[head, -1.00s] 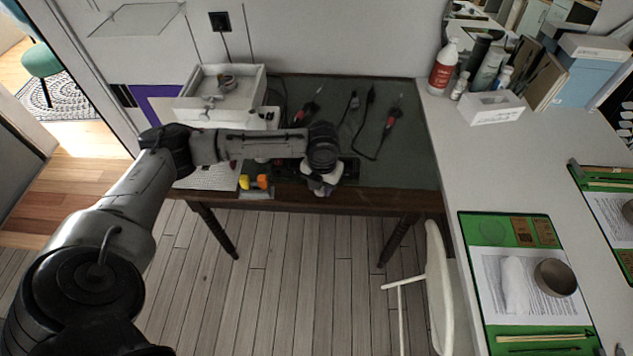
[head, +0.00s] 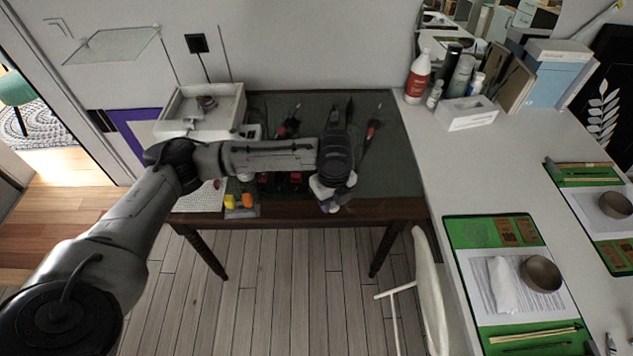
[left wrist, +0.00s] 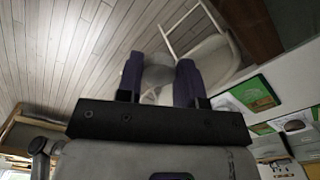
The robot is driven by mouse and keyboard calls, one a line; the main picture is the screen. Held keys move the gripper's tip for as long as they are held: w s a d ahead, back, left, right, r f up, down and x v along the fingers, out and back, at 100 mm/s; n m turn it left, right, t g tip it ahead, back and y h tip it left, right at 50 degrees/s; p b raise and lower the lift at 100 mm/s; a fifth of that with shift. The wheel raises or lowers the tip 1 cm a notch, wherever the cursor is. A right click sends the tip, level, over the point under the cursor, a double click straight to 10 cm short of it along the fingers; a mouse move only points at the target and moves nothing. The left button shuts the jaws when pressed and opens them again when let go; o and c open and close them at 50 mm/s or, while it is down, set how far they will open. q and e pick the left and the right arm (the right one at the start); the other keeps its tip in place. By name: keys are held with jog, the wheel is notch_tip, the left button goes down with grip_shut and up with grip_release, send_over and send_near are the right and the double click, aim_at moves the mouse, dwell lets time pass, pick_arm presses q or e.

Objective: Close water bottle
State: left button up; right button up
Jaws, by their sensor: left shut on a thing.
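My left gripper (head: 330,198) hangs over the front edge of the dark-topped table, pointing down. In the left wrist view its two dark purple fingers (left wrist: 159,82) are shut on a pale, greyish thing (left wrist: 158,72). The fingers hide part of this thing, and I cannot tell if it is the bottle or its cap. Several bottles stand at the back of the white counter: a white one with a red label (head: 418,78), a grey-green one (head: 461,76) and a dark one (head: 448,66). I cannot tell which is the water bottle. My right gripper is not in view.
The dark-topped table (head: 385,180) holds soldering tools and a white box (head: 235,112). The white counter (head: 425,150) on the right carries a tissue box (head: 468,115) and green mats (head: 465,233) with bowls. A white chair (head: 428,290) stands between them.

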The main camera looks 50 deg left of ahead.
pick_arm(q)
jog(key=d+r+n, duration=1.1)
jog(key=r+n, duration=0.2)
jog(key=n, duration=0.7)
jog(key=shift+p, duration=0.4)
